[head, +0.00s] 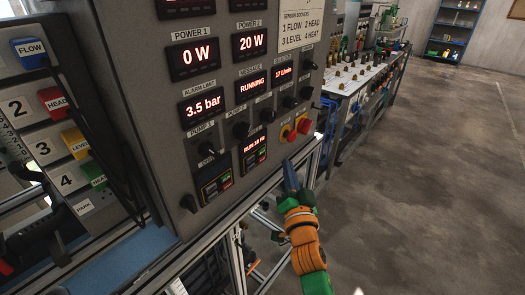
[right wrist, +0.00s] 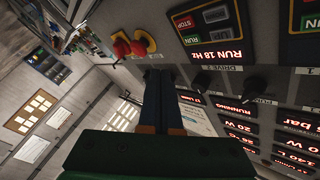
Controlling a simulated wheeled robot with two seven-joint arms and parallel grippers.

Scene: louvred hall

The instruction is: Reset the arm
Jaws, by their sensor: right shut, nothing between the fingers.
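My right gripper (head: 289,172) reaches up from the bottom of the head view, on an orange and green arm. Its dark blue fingers are closed together and hold nothing. It is in front of the lower right edge of the grey control panel (head: 150,130), just below the red knobs on yellow plates (head: 303,125). I cannot tell whether it touches the panel. In the right wrist view the shut fingers (right wrist: 160,75) point toward the panel's edge, with the red knobs (right wrist: 122,48) close by on the left. My left gripper is not in view.
The panel carries lit displays (head: 204,105) and several black knobs (head: 241,130). Sockets with coloured plugs (head: 55,103) are at the left. An aluminium frame (head: 237,255) stands below the panel. A bench with equipment (head: 350,80) is behind. The floor (head: 430,180) at right is clear.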

